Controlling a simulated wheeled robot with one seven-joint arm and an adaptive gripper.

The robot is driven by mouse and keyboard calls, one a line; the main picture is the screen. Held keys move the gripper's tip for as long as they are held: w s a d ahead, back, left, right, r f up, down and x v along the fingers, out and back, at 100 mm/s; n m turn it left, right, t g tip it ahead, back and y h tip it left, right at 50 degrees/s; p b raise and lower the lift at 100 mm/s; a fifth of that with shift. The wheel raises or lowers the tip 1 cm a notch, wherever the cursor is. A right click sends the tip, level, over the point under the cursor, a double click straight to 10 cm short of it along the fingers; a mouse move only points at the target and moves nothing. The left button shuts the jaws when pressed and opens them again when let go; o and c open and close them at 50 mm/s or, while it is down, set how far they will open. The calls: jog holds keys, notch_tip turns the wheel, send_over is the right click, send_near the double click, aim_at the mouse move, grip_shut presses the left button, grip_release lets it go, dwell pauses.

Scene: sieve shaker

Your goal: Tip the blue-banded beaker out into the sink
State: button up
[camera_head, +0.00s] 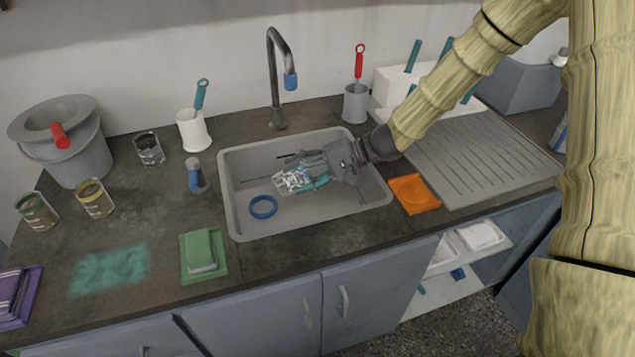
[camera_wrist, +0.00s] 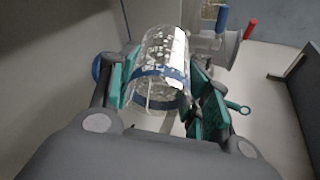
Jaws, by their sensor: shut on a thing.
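My gripper (camera_head: 308,181) is over the grey sink (camera_head: 228,187), reaching in from the right. In the wrist view my gripper (camera_wrist: 160,95) has its teal finger pads on both sides of the clear blue-banded beaker (camera_wrist: 163,58) and is shut on it. The beaker (camera_head: 291,181) also shows in the head view, lying tilted over the basin. Its blue band (camera_wrist: 160,74) runs around it between the pads. Small pale specks show in or on its wall; I cannot tell whether anything is pouring out.
A blue ring (camera_head: 263,207) lies on the sink floor. The tap (camera_head: 277,75) stands behind the sink. An orange cloth (camera_head: 414,194) and a drainboard (camera_head: 485,150) are at the right.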

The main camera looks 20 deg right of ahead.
aim_at(283, 189)
jog(key=shift+a+f+h, duration=0.1)
jog(key=shift+a+h, duration=0.2)
jog(key=shift+h, duration=0.1)
jog(key=shift+a+f+n+h+b, duration=0.15)
jog(key=shift+f+n+h+b, duration=0.25)
jog(key=shift+h, duration=0.7)
jog(key=shift+a+f+n+h+b, duration=0.15)
jog(key=shift+f+n+h+b, duration=0.25)
jog(key=shift+h, duration=0.7)
jog(key=shift+s+a+f+h, duration=0.1)
jog(key=shift+a+f+h, duration=0.1)
jog(key=shift+h, duration=0.3)
jog(key=shift+a+f+h, duration=0.1)
jog(key=shift+a+h, duration=0.1)
jog(key=shift+h, duration=0.3)
jog(key=shift+s+a+f+n+t+h+p, duration=0.1)
jog(key=shift+a+f+n+t+h+p, duration=0.1)
jog(key=shift+a+h+p, duration=0.4)
jog(key=shift+s+a+f+n+t+h+p, duration=0.1)
jog(key=shift+a+f+n+t+h+p, duration=0.1)
jog(key=shift+a+h+p, duration=0.4)
jog(key=shift+s+a+f+h+p, duration=0.1)
jog(key=shift+a+f+h+p, duration=0.1)
jog(key=shift+a+h+p, duration=0.6)
jog(key=shift+d+h+p, duration=0.15)
jog(key=shift+h+p, duration=0.15)
jog(key=shift+p, duration=0.1)
jog(key=shift+a+f+h+p, duration=0.1)
jog(key=shift+a+h+p, duration=0.2)
jog(key=shift+p, duration=0.35)
